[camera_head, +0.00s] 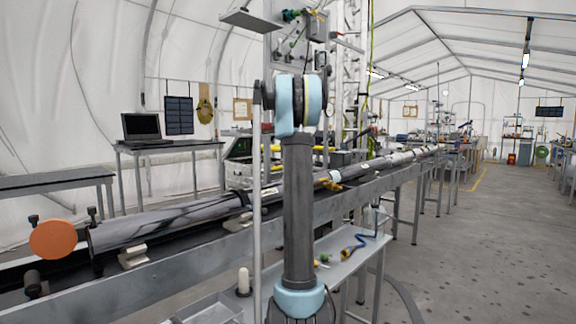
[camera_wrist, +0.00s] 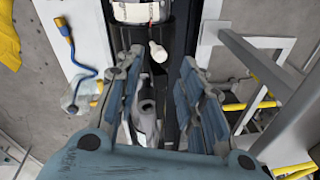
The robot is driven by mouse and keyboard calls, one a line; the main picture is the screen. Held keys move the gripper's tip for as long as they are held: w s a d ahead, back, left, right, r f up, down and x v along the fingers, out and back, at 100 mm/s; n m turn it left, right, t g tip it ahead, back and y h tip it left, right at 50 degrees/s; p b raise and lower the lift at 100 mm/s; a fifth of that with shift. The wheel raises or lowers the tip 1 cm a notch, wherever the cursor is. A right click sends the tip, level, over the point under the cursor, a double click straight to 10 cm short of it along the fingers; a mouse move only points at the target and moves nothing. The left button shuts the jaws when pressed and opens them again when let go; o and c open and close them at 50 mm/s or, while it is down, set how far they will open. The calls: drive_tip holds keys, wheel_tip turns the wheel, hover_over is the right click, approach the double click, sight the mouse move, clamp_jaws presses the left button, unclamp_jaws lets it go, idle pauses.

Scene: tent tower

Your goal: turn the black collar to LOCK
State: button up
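My gripper (camera_wrist: 160,62) is open and empty in the wrist view, its two blue-grey fingers spread apart. Beyond the fingertips, at the top, a white cylinder (camera_wrist: 138,11) has a dark band (camera_wrist: 140,29) with small pale and red marks at its lower edge. This band may be the black collar, but no LOCK lettering is readable. It is apart from the fingers. A white knob-ended piece (camera_wrist: 157,51) hangs near it. A grey rounded part (camera_wrist: 146,97) shows between the fingers, partly hidden. In the head view my arm hides the gripper, and I cannot pick out the collar.
A long tube (camera_head: 175,222) lies along a bench, with an orange disc (camera_head: 53,239) at its near end. A blue cable with yellow connector (camera_head: 352,247) lies on a low side shelf (camera_head: 335,275). A grey frame (camera_wrist: 262,75) stands right of the fingers.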

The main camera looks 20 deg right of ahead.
wheel_tip(320, 180, up, 7)
drive_tip(key=s, duration=0.1)
drive_tip(key=shift+a, duration=0.25)
drive_tip(key=shift+f, duration=0.1)
